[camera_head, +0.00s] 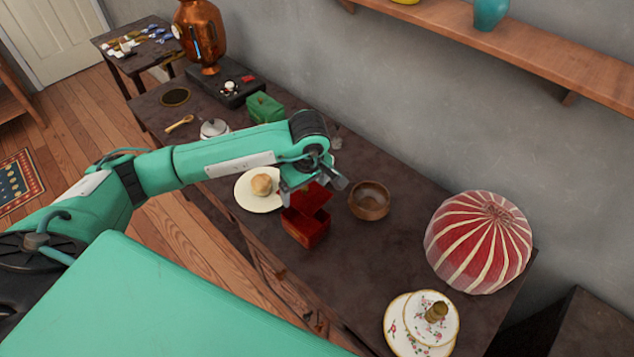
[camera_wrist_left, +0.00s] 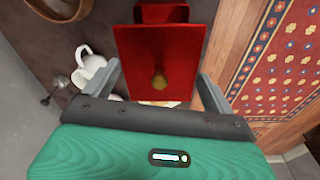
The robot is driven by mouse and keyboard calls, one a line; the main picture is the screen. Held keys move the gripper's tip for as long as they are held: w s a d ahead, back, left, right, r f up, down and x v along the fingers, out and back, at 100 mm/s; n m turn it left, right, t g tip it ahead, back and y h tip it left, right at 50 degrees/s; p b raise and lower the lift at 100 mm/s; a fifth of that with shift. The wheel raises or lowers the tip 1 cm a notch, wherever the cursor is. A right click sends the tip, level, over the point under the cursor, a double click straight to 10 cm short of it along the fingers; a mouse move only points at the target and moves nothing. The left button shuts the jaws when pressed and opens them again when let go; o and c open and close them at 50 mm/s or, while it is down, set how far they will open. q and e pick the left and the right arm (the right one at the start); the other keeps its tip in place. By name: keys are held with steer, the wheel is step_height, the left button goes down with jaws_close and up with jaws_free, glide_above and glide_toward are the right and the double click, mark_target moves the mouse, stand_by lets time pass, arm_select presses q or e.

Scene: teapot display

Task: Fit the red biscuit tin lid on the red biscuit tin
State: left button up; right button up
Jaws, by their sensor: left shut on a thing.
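The red biscuit tin (camera_head: 305,231) stands on the dark table near its front edge. My left gripper (camera_head: 314,184) is over the tin and shut on the red biscuit tin lid (camera_head: 314,197). In the left wrist view the lid (camera_wrist_left: 150,50) is a flat red panel with a brass knob, between the fingers of the gripper (camera_wrist_left: 160,82). Part of the tin (camera_wrist_left: 172,13) shows beyond the lid's far edge. The lid hides much of the tin's top, and I cannot tell whether they touch. My right gripper is in neither view.
A pale plate (camera_head: 246,200) with a bun lies left of the tin, and a wooden bowl (camera_head: 370,203) stands close on its right. A striped red dome (camera_head: 478,245) and floral china (camera_head: 398,333) stand further right. Table in front of the bowl is clear.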

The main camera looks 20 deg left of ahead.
arm_select(q)
steer(key=shift+f+b, duration=0.7)
steer(key=shift+f, duration=0.8)
steer(key=shift+f+b, duration=1.6)
steer(key=shift+f, duration=0.7)
steer(key=shift+f+b, duration=0.1)
steer(key=shift+b, duration=0.3)
steer(key=shift+b, duration=0.3)
